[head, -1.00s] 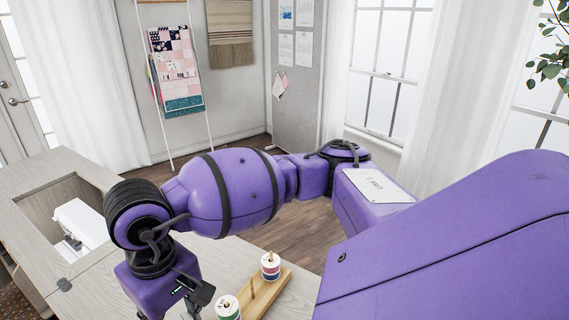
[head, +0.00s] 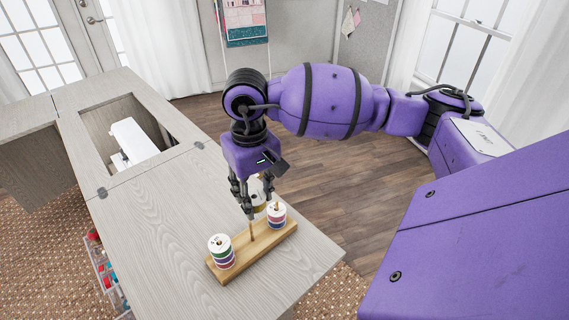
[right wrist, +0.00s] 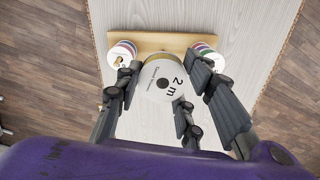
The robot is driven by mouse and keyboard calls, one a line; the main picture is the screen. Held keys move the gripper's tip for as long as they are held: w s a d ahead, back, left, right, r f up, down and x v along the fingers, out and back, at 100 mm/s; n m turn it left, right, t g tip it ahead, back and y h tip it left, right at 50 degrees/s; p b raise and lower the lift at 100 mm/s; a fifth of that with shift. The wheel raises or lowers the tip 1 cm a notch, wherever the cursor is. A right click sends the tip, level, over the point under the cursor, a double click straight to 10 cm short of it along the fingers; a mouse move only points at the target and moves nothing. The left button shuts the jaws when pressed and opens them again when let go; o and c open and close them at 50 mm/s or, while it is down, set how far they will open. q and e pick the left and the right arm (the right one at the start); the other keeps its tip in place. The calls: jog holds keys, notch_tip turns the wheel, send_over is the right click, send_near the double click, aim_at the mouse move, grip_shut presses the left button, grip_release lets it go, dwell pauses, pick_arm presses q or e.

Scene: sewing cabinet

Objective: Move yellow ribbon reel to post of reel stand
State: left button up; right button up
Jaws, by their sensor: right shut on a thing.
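The yellow ribbon reel (head: 261,207) is between the fingers of my right gripper (head: 254,203), mostly hidden by them in the head view. In the right wrist view, its white round face (right wrist: 162,84) with "2 m" and a dark centre hole faces the camera, between the fingers of the shut gripper (right wrist: 163,98). The wooden reel stand (head: 240,252) lies on the table below the gripper. Its bare middle post (head: 252,232) stands just under the held reel; whether they touch, I cannot tell. My left gripper is not in view.
A green-and-purple reel (head: 221,252) sits at the stand's left end and a red-and-blue reel (head: 276,215) at its right end, close beside the gripper. A white sewing machine (head: 132,142) sits in the table opening. The tabletop (head: 165,215) left of the stand is clear.

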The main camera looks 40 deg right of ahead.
jog(key=shift+m, duration=0.4)
jog(key=w+d, duration=0.1)
jog(key=d, duration=0.1)
jog(key=w+d+f, duration=0.1)
jog(key=d, duration=0.2)
jog(key=w+d, duration=0.1)
jog(key=d, duration=0.2)
jog(key=shift+f, duration=0.3)
notch_tip(320, 180, down, 4)
jog(key=shift+f+b, duration=0.15)
jog(key=shift+b, duration=0.3)
jog(key=shift+r, duration=0.3)
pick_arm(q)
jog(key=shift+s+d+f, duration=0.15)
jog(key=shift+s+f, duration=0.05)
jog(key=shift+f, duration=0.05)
pick_arm(e)
jog(key=shift+f, duration=0.2)
jog(key=shift+f+b, duration=0.3)
jog(key=shift+f, duration=0.15)
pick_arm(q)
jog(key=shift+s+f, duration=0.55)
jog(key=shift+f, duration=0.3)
pick_arm(e)
jog(key=shift+f, duration=0.15)
